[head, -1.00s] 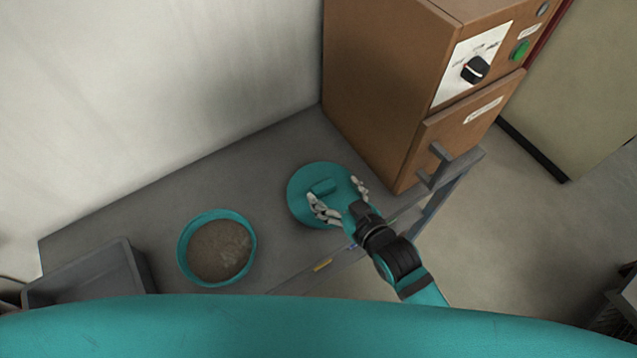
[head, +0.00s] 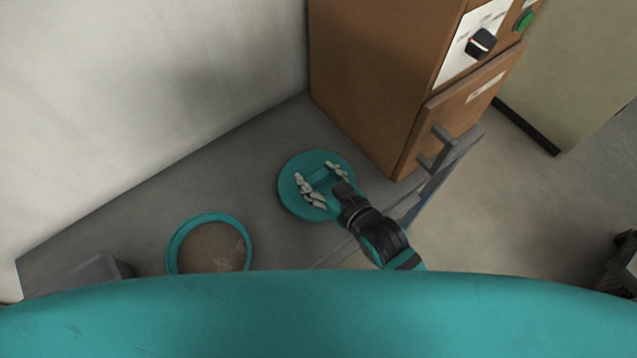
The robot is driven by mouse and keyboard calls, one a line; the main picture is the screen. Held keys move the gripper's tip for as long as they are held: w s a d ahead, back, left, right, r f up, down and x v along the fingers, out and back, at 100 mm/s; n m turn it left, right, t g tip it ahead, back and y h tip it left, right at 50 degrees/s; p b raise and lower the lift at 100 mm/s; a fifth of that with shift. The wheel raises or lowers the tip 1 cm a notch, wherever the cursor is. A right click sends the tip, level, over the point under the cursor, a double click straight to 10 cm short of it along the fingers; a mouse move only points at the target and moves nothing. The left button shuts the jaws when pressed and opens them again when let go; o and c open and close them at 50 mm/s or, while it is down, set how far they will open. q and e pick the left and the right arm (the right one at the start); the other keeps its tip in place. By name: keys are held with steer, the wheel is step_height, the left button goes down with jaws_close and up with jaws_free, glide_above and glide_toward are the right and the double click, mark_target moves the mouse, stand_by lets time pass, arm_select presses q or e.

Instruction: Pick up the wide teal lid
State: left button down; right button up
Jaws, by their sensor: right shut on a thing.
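The wide teal lid (head: 297,205) is a round disc with a block-shaped handle on top, in the middle of the head view. It is at the grey bench top; I cannot tell whether it touches the bench or is slightly raised. My right gripper (head: 323,182) reaches in from the lower right, with its pale fingers on either side of the handle, shut on it. The fingers hide part of the lid. My left gripper is not in view.
A teal-rimmed round pan (head: 176,240) with brown, grainy contents stands left of the lid. A grey bin (head: 85,272) is at the far left. A brown oven cabinet (head: 375,80) with a handled door stands behind right. Bare bench lies between pan and lid.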

steer(key=c, duration=0.4)
